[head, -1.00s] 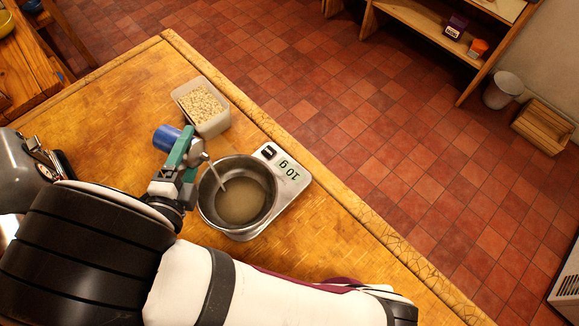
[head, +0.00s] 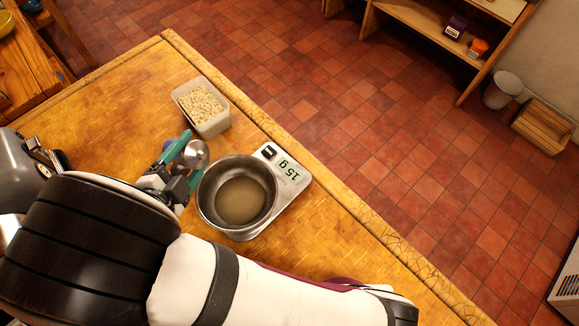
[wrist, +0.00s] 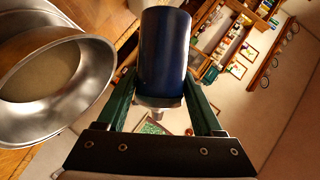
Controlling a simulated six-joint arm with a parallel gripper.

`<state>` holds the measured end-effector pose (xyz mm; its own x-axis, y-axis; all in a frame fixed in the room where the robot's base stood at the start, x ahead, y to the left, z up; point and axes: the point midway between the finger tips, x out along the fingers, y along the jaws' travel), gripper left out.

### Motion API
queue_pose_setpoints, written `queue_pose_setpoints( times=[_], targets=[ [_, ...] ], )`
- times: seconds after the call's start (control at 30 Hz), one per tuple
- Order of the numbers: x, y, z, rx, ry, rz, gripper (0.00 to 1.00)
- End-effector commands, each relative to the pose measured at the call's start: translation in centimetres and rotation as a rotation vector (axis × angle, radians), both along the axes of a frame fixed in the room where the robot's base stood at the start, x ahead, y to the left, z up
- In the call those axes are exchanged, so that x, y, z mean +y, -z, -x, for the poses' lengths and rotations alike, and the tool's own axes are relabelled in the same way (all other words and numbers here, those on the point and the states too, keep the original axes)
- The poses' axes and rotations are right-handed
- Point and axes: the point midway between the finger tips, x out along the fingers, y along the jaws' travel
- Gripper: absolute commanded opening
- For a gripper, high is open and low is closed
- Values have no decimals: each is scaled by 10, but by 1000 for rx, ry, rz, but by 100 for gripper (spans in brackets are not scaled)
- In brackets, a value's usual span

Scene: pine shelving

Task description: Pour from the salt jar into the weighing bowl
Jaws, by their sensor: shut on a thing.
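The salt jar is blue with a silver end (head: 196,154). My gripper (head: 187,157) is shut on it, green fingers on either side, just left of the bowl's rim in the head view. The silver end faces up towards the head camera and no stream leaves it. In the wrist view the blue body (wrist: 164,52) sits between the fingers. The steel weighing bowl (head: 205,205) holds a pale tan layer. It stands on a scale (head: 292,183) whose display appears to read 15 g. The bowl also shows at the left of the wrist view (wrist: 95,90).
A pale tub (head: 214,124) of light beans or grains stands just behind the jar. The wooden table's edge (head: 330,206) runs past the scale on the right, with tiled floor beyond. A grey rounded appliance (head: 18,175) stands at the left. Table behind the tub is clear.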

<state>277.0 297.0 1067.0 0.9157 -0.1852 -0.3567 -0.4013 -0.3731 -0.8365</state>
Motion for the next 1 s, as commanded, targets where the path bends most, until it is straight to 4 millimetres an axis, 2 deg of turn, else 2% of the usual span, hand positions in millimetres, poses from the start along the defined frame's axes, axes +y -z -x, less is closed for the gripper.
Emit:
queue_pose_setpoints(
  times=[0.17, 0.4, 0.5, 1.0],
  targets=[
    [15, -10, -8, 128, 4, 260, 0],
    [39, -24, -19, 379, 3, 784, 0],
    [44, -28, -21, 436, 3, 901, 0],
    [44, -30, -22, 445, 0, 925, 0]
  ],
)
